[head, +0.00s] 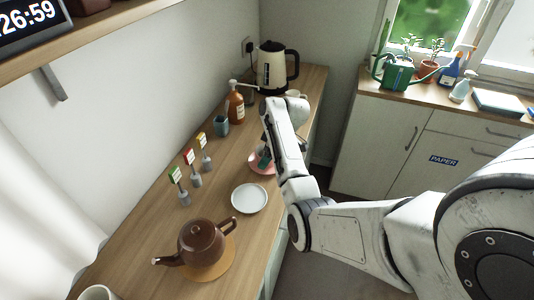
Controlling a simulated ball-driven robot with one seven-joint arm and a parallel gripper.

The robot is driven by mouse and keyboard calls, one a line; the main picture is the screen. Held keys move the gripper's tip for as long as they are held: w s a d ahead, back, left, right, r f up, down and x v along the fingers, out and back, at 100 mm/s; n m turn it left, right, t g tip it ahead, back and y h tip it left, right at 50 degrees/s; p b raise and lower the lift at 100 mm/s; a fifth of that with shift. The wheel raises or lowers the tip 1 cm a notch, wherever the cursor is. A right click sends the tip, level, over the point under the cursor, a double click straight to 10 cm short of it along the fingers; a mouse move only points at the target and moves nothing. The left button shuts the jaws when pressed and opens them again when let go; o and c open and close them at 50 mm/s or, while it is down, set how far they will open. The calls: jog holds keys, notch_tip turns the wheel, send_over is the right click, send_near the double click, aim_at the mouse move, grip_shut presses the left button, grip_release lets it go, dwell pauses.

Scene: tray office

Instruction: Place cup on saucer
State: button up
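My gripper (266,146) is over the right part of the counter, largely hidden behind my own arm. A pink saucer (257,170) lies under it, partly covered by the arm. A small dark green shape (263,158) shows at the gripper above the pink saucer; I cannot tell whether it is a held cup or whether it touches the saucer. A white saucer (249,199) lies empty nearer to me. A blue-grey cup (222,126) stands upright near the wall. A white cup (98,293) is cut off at the bottom edge.
A brown teapot (203,242) sits on a round wooden mat (214,272). Several label holders (195,180) stand along the wall. A brown pump bottle (235,108) and a cream kettle (271,68) stand at the far end. Bare wood lies around the white saucer.

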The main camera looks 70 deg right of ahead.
jog(key=o, duration=0.9)
jog(key=shift+o, duration=0.2)
jog(key=v, duration=1.2)
jog(key=shift+r, duration=0.15)
